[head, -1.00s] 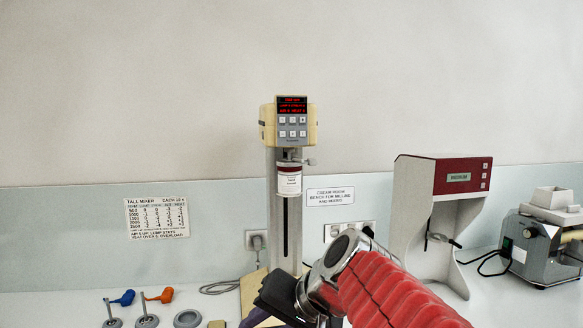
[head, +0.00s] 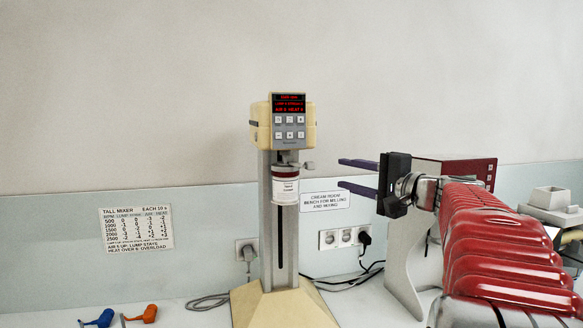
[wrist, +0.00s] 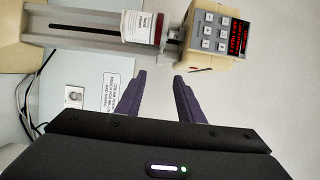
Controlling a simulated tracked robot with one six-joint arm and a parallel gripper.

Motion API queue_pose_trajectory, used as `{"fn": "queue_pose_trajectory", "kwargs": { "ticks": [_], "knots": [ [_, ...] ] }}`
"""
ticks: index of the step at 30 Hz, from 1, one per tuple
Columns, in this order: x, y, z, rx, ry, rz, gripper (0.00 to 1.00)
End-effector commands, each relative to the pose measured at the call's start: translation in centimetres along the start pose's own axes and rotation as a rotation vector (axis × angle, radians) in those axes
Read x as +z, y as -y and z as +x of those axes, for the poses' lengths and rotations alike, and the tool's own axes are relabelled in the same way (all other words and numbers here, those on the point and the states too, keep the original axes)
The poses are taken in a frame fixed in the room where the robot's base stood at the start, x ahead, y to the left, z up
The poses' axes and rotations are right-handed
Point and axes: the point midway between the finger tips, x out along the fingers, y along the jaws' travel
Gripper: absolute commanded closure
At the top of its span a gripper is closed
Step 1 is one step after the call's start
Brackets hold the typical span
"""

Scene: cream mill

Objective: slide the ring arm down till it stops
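The mixer (head: 283,133) stands upright, with a cream control head on a grey slotted column (head: 266,225). A white labelled cylinder with a dark red band (head: 285,187) sits in front of the column, just under the head; it also shows in the wrist view (wrist: 138,27). A small grey knob (head: 308,166) sticks out to the right at its top. I cannot clearly tell the ring arm from these parts. My gripper (head: 342,174) is open and empty, right of the cylinder and apart from it, its purple fingers pointing left. The fingertips (wrist: 160,76) also show in the wrist view.
The mixer's cream base (head: 284,306) spreads on the bench. A dark red and grey machine (head: 455,172) stands behind my arm. Sockets with cables (head: 346,238) are on the wall. Blue (head: 98,318) and orange (head: 141,314) pieces lie at the lower left.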

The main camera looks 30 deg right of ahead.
Motion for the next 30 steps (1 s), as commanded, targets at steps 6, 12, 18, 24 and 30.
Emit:
{"fn": "queue_pose_trajectory", "kwargs": {
  "ticks": [6,12,18,24,30],
  "knots": [
    [0.4,-0.1,0.4,0.002,0.009,0.0,0.66],
    [0.5,-0.1,1.3,0.003,0.013,0.0,0.66],
    [0.7,-0.2,3.9,0.003,0.016,0.0,0.66],
    [0.7,-0.2,7.0,0.003,0.016,-0.001,0.66],
    [0.8,-0.2,10.1,0.004,0.015,0.0,0.66]
  ]
}}
